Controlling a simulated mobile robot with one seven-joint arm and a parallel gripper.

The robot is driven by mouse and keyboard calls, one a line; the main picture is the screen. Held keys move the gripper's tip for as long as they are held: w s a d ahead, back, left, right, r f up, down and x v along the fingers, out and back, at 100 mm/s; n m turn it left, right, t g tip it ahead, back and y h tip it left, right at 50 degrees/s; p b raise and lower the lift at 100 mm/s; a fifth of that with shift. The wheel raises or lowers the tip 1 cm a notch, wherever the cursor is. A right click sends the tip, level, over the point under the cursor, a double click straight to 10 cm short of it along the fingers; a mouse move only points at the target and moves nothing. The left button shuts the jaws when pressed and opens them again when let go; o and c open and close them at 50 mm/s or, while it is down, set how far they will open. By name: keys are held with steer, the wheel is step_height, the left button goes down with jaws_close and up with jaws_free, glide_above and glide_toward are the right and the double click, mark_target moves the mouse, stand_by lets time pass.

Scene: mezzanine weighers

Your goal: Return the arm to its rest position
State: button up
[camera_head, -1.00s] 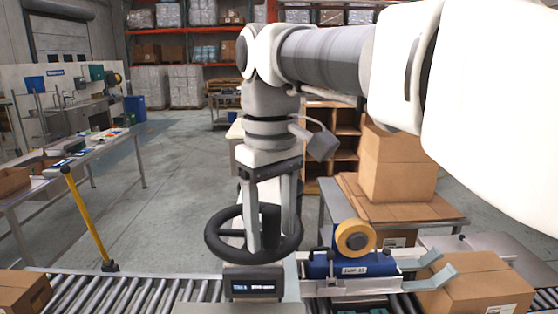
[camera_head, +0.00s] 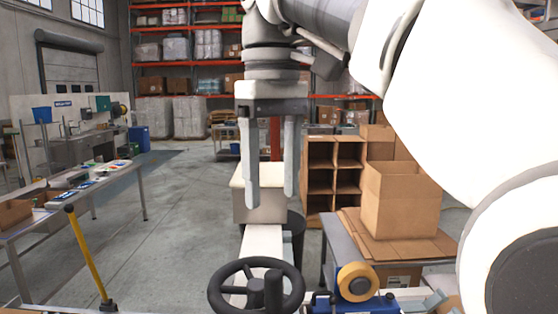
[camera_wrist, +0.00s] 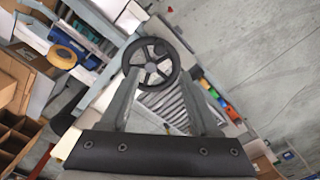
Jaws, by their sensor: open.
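My gripper (camera_head: 270,190) hangs pointing down in the head view, its two fingers apart with nothing between them. It is above and behind the black handwheel (camera_head: 256,288), clear of it. In the wrist view my gripper (camera_wrist: 165,100) shows its fingers spread, with the handwheel (camera_wrist: 151,63) seen beyond the fingertips. My white arm crosses the upper right of the head view and hides part of the background there.
A blue tape machine with a yellow roll (camera_head: 357,282) stands right of the handwheel. An open carton (camera_head: 402,205) rests on flat cardboard on a table. A workbench (camera_head: 85,190) and a yellow post (camera_head: 88,256) are at left. Open floor (camera_head: 170,215) lies between.

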steer(key=shift+r, duration=0.25)
steer(key=s+d+f+m+t+b, duration=0.2)
steer(key=d+f, duration=0.3)
steer(key=f, duration=0.5)
steer(key=s+d+f+m+t+b, duration=0.1)
steer(key=s+d+f+m+b, duration=0.1)
steer(key=f, duration=0.8)
steer(key=s+d+f+m+t+b, duration=0.2)
steer(key=s+d+f+m, duration=0.2)
steer(key=d+f, duration=0.4)
step_height(320, 180, down, 3)
steer(key=shift+s+d+r+t, duration=0.1)
steer(key=shift+s+d+t, duration=0.15)
steer(key=shift+s, duration=0.6)
steer(key=shift+a, duration=0.15)
